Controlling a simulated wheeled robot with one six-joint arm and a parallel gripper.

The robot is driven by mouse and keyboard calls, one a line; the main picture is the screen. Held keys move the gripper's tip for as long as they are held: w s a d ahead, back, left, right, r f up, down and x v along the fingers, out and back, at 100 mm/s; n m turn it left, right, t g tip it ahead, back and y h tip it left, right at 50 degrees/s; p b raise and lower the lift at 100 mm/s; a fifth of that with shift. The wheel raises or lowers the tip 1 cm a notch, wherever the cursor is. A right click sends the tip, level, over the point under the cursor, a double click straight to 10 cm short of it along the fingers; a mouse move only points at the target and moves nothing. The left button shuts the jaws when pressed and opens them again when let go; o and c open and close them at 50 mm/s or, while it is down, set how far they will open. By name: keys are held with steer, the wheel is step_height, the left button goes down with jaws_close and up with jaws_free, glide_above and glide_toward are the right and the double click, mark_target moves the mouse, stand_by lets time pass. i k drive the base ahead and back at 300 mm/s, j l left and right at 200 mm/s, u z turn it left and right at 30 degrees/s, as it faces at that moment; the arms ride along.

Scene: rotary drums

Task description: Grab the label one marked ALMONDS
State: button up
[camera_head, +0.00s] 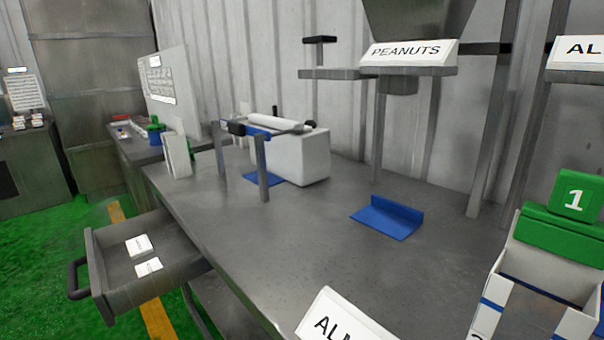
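A white label block (343,318) with the black letters "ALM" stands at the bottom edge of the view, on or just in front of the grey worktop; its lower part is cut off. A second sign (580,53) starting "AL" sits on a metal shelf at the right edge, also cut off. Two small white labels lie flat in an open grey drawer at the left, an upper one (138,245) and a lower one (148,267); their print is too small to read. My gripper is not in view.
A PEANUTS sign (408,52) stands under a hopper. A white carton with a green part marked "1" (575,200) is at the lower right. A blue angled plate (388,217) and a white roller machine (300,155) stand on the worktop (270,235). Its middle is clear.

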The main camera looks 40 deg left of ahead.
mark_target(138, 247)
steer(key=u, duration=2.1)
